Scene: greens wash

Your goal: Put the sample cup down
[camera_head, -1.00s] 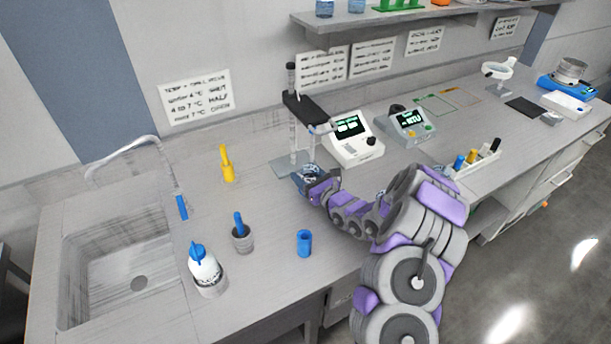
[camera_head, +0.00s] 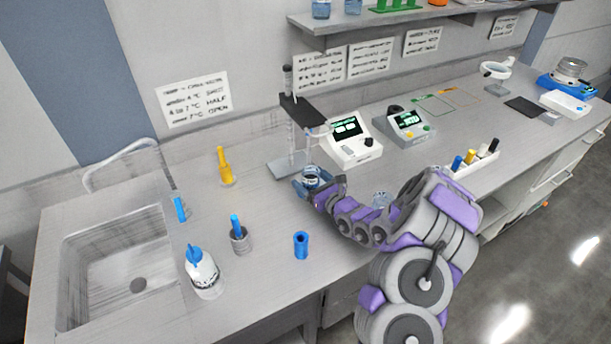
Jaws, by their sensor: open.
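The sample cup (camera_head: 311,173) looks like a small clear cup with a dark rim. It is at the front of the probe stand (camera_head: 290,168), below the stand's black arm. My gripper (camera_head: 307,185) is open at the cup, its bluish jaws close around the cup's near side. The jaws hide the cup's lower part, so I cannot tell whether its bottom rests on the counter or whether the jaws touch it.
A white meter (camera_head: 352,140) and a grey meter (camera_head: 410,125) stand right of the stand.

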